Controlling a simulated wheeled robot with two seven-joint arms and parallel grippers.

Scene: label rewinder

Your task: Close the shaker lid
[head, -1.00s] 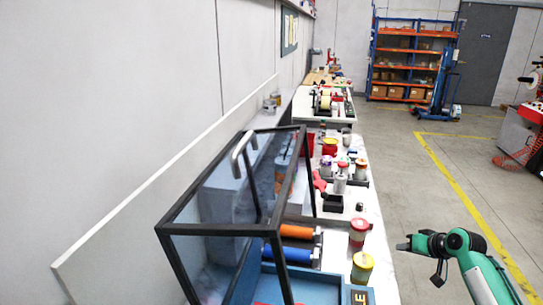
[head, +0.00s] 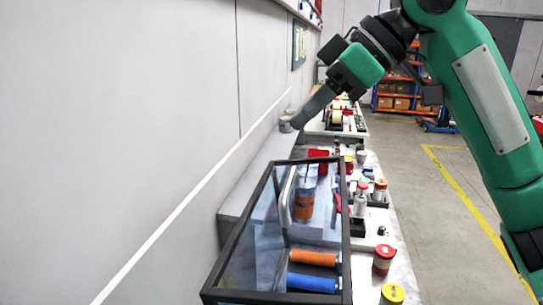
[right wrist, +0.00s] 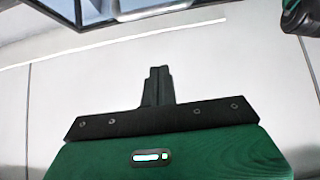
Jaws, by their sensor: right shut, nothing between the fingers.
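The shaker is a box with a black-framed clear lid (head: 348,230) and a bent grey handle (head: 287,195), at lower middle in the head view. Orange (head: 312,258) and blue (head: 311,283) rollers show through it. I cannot tell whether the lid is fully down. Part of a dark frame with clear panes, probably the lid, shows at the top left of the right wrist view (right wrist: 82,12). My right gripper (head: 297,122) is shut and empty, seen beyond and above the lid's far edge, near the wall. It also shows in the right wrist view (right wrist: 158,72). My left gripper is out of view.
A wall with a pale ledge (head: 235,195) runs along the left. Red-lidded (head: 384,258) and yellow-lidded (head: 393,294) jars stand right of the lid. More containers and a red bin (head: 318,154) stand farther along the bench. The floor at right is open.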

